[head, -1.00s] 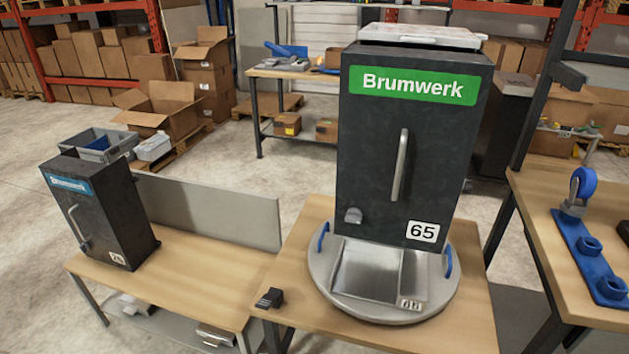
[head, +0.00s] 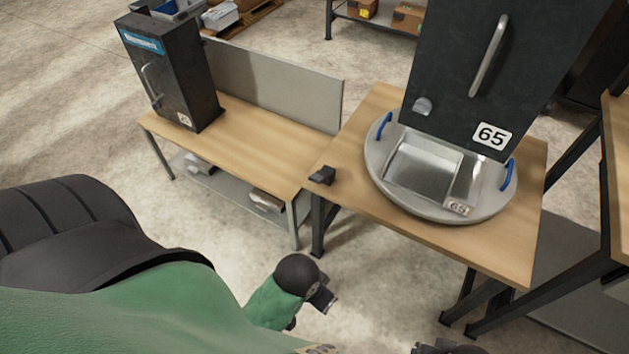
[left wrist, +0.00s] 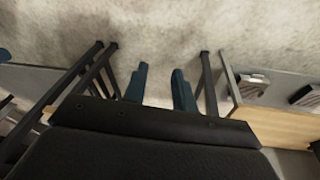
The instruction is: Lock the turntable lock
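The turntable (head: 378,178) is a round grey disc with blue handles on a wooden table. It carries a black dispenser (head: 470,85) marked 65 and a metal tray. A small black block (head: 322,176), which looks like the turntable lock, sits at the table's front left corner, beside the disc and apart from it. My left gripper (head: 325,298) is below and in front of that corner, over the floor, touching nothing. The left wrist view shows its two blue fingers (left wrist: 159,75) apart with only floor between them. A dark piece at the head view's bottom edge may be my right gripper; its fingers are not clear.
A lower bench (head: 240,130) with a smaller black dispenser (head: 165,75) and a grey back panel (head: 275,83) stands left of the turntable table. Another table (head: 617,160) stands at the right edge. The floor in front is open.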

